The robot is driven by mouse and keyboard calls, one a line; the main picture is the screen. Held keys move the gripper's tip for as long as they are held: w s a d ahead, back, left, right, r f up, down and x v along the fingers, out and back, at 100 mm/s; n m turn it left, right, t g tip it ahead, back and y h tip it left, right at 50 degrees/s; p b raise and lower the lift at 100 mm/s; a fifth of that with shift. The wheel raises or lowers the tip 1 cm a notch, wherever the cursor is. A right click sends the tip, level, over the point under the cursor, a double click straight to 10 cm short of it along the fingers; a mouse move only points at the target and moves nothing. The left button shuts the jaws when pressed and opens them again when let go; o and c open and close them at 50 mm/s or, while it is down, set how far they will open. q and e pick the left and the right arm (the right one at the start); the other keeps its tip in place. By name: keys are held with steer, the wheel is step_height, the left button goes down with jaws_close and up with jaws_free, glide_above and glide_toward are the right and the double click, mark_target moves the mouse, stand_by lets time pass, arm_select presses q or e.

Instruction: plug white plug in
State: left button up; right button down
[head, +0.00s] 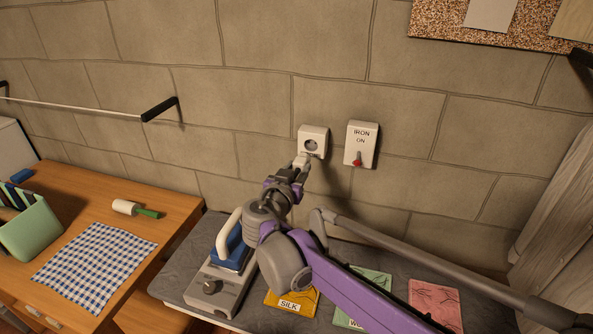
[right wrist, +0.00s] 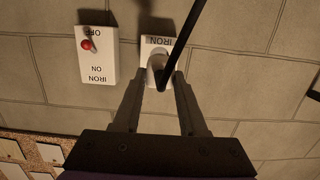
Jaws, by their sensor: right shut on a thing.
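The white plug (head: 302,160) is between the fingers of my right gripper (head: 298,168), which is shut on it just below and in front of the white wall socket (head: 318,133). The socket's round face still shows above the plug in the head view. In the right wrist view the plug (right wrist: 157,66) overlaps the socket (right wrist: 150,43), and a black cord (right wrist: 187,55) hangs from it across the picture. I cannot tell whether plug and socket touch. The switch (head: 361,134) beside the socket has its red-tipped lever toward OFF. My left gripper is not in view.
A blue iron (head: 237,250) stands on a grey base on the dark ironing board (head: 182,283). Yellow (head: 280,299), green (head: 377,281) and pink (head: 435,300) cloths lie to its right. A wooden table (head: 80,190) is at left. A rail (head: 70,104) sticks out from the wall.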

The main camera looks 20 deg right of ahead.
mark_target(304, 154)
steer(key=shift+r+x, duration=0.15)
steer(key=shift+x, duration=0.9)
steer(key=shift+r+x, duration=0.15)
steer(key=shift+x, duration=0.9)
steer(key=shift+r+x, duration=0.15)
steer(key=shift+x, duration=0.85)
steer(key=shift+r+x, duration=0.1)
steer(key=shift+x, duration=0.85)
steer(key=shift+c, duration=1.9)
jaws_free()
steer(key=shift+w, duration=0.1)
steer(key=v, duration=1)
steer(key=shift+s+a+r, duration=0.1)
steer(key=shift+s+a, duration=0.05)
steer(key=shift+s, duration=0.2)
